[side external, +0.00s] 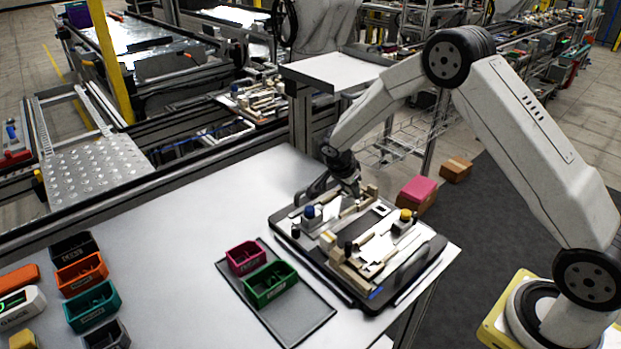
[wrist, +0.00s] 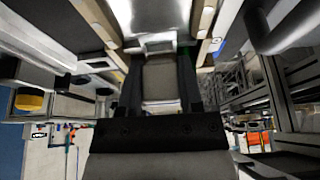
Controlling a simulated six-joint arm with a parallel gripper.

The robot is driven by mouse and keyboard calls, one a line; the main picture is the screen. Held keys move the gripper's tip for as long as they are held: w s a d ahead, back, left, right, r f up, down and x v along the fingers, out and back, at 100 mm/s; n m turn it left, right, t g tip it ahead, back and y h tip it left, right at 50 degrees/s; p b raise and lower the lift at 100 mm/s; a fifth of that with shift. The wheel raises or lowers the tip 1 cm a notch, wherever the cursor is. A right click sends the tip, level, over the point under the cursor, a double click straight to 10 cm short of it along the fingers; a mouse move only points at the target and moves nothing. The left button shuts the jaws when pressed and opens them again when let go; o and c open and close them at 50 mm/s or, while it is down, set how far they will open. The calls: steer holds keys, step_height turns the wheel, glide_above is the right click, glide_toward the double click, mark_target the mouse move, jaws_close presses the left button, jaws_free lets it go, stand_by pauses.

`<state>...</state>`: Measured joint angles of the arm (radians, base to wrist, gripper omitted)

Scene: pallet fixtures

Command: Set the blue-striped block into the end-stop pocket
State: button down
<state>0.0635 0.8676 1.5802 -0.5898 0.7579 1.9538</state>
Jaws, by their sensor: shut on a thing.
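My gripper (side external: 353,192) is low over the far side of the pallet fixture (side external: 287,259) in the side view. In the wrist view my gripper (wrist: 160,92) is shut on a grey-tan block (wrist: 160,80) with a pale near end. The block lies between the two dark fingers; no blue stripe shows on it, and the side view hides it. Light rails (wrist: 204,22) stand beyond the fingers with a shiny metal surface (wrist: 155,14) between them. I cannot tell which spot is the end-stop pocket, or whether the block touches the fixture.
The fixture carries a blue knob (side external: 309,211), a yellow knob (side external: 405,215), dark posts and several wooden rails. A magenta bin (side external: 246,257) and a green bin (side external: 270,284) stand on a grey tray left of it. The table's middle is clear.

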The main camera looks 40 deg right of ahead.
steer(key=shift+f, duration=0.55)
stand_by(1.1)
steer(key=shift+c, duration=0.9)
jaws_free()
steer(key=shift+v, duration=3.85)
